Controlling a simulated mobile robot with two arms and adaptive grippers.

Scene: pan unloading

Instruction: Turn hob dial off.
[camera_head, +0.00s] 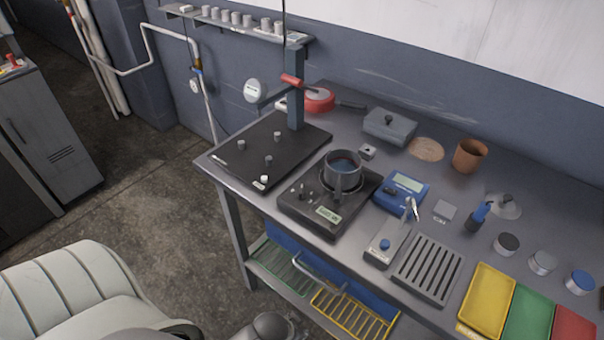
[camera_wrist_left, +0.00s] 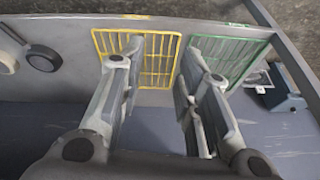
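The black hob (camera_head: 350,208) stands near the front edge of the bench, left of the middle. Small dials (camera_head: 301,189) sit on its front left part, beside a small lit display (camera_head: 328,215); their setting is too small to read. A grey pot (camera_head: 342,160) with dark bluish contents stands on the hob's burner. My left gripper (camera_wrist_left: 158,58) shows in the left wrist view, its two fingers apart with nothing between them. Yellow and green wire racks lie beyond its fingertips; the hob dials are not recognisable in that view. My right gripper is in neither view.
A black board (camera_head: 235,155) with small pegs and a post lies left of the hob. A blue meter (camera_head: 400,191) and a grey device (camera_head: 385,245) stand right of it. Yellow (camera_head: 350,313) and green (camera_head: 285,270) wire racks are under the bench.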

